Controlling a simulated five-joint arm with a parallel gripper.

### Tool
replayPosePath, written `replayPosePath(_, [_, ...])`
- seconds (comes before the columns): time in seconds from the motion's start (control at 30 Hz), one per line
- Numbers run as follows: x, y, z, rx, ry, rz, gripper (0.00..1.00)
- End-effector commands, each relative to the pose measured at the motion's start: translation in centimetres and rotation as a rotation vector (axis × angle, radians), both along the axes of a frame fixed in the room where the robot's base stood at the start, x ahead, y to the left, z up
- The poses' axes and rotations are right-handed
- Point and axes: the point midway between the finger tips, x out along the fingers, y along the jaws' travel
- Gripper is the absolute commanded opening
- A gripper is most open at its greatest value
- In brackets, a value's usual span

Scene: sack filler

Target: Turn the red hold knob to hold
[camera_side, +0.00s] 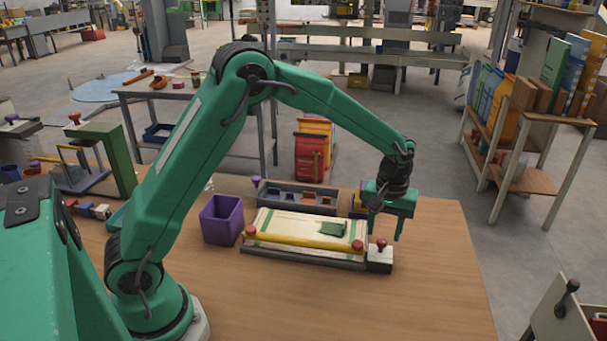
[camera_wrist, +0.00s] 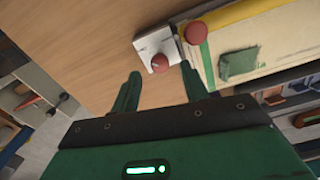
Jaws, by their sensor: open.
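A red hold knob (camera_side: 381,244) stands on a small white block (camera_side: 380,262) at the right end of the sack filler's flat bed. My gripper (camera_side: 384,235) points down over the block, open and empty. Its two green fingers appear above the knob, one on each side in the picture. In the wrist view the knob (camera_wrist: 160,63) lies between and just beyond the fingertips (camera_wrist: 160,72). I see no contact. The knob's turn position is too small to read.
A second red knob (camera_side: 357,245) ends the yellow bar (camera_side: 300,241), close beside the white block. A pale sack (camera_side: 290,224) with a green patch lies behind the bar. A purple bin (camera_side: 221,219) stands at the left. The table's front right is clear.

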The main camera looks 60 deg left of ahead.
Motion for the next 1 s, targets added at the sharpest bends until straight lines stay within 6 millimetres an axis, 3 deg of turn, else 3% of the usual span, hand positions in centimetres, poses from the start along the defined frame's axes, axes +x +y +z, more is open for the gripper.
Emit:
replayPosePath(0.2, [0.0, 0.0, -2.0, 0.000, 0.001, 0.000, 0.45])
replayPosePath(0.6, [0.0, 0.0, -2.5, 0.000, -0.001, 0.000, 0.45])
replayPosePath(0.83, [0.0, 0.0, -2.5, 0.000, -0.001, 0.000, 0.00])
replayPosePath(1.0, [0.0, 0.0, -2.5, 0.000, -0.001, -0.003, 0.00])
